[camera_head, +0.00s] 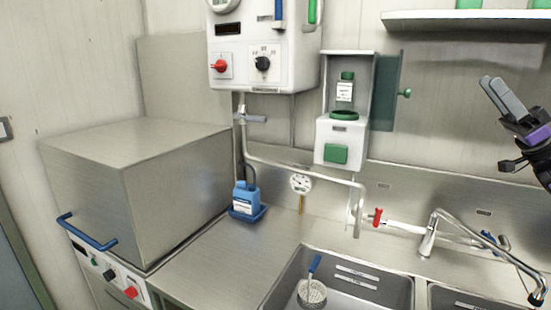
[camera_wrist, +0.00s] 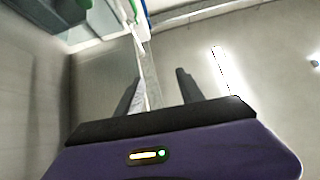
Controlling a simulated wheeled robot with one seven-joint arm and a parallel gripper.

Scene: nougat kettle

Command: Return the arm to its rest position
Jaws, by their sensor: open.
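My gripper (camera_head: 503,97) is at the right edge of the head view, raised above the counter and to the right of the open wall cabinet. Its fingers point up and to the left, and nothing shows between them. In the wrist view my gripper (camera_wrist: 158,85) has its two dark fingers spread apart and empty. The wrist view looks up past the fingers toward the wall and a bright light strip (camera_wrist: 220,65). Most of my arm lies outside the head view.
A wall cabinet (camera_head: 345,75) has its door (camera_head: 387,92) swung open, left of my gripper. A shelf (camera_head: 470,20) is above. Below are the faucet (camera_head: 428,240), a red-handled valve (camera_head: 377,216) and the sink (camera_head: 375,290). A steel box (camera_head: 140,190) and blue bottle (camera_head: 245,197) stand left.

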